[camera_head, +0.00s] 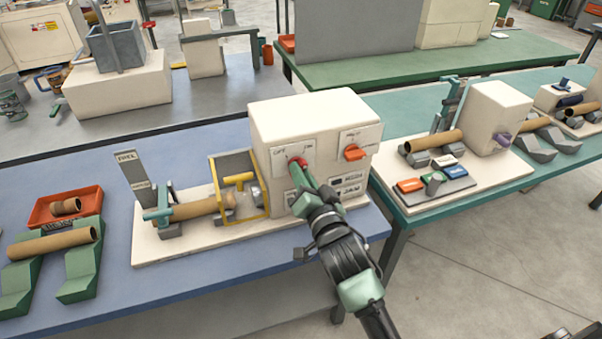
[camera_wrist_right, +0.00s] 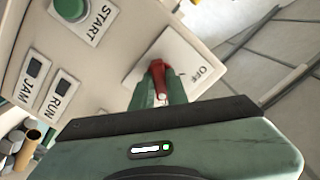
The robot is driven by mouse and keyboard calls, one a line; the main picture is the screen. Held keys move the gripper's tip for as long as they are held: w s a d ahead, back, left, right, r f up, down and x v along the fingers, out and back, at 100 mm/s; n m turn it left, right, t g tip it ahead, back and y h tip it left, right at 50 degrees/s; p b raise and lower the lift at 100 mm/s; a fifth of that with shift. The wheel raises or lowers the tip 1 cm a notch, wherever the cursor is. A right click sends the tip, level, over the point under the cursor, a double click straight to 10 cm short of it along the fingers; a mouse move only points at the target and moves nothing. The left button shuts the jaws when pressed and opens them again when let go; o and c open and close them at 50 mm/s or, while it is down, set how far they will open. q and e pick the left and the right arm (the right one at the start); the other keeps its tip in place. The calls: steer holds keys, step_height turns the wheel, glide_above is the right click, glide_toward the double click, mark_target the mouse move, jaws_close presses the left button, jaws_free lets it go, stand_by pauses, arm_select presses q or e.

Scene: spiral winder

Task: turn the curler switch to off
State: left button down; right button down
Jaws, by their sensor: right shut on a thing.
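The curler switch is a red knob (camera_head: 297,162) on the front of the cream machine box (camera_head: 315,112), on a plate lettered OFF at left and ON at right. My right gripper (camera_head: 302,170) reaches it from below and is shut on it. In the right wrist view the red knob (camera_wrist_right: 158,74) sits between the two green fingers (camera_wrist_right: 158,93), with the OFF lettering to its right. The fingers hide much of the knob, so I cannot tell exactly where it points. My left gripper is not in view.
A green START button (camera_wrist_right: 70,8) and the RUN and JAM lamps show in the wrist view. A yellow guard frame (camera_head: 240,181) and a brown tube (camera_head: 195,209) are left of the box.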

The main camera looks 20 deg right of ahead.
steer(key=shift+n, duration=0.3)
steer(key=shift+n+p, duration=2.75)
steer(key=shift+n, duration=4.95)
steer(key=c, duration=1.4)
jaws_free()
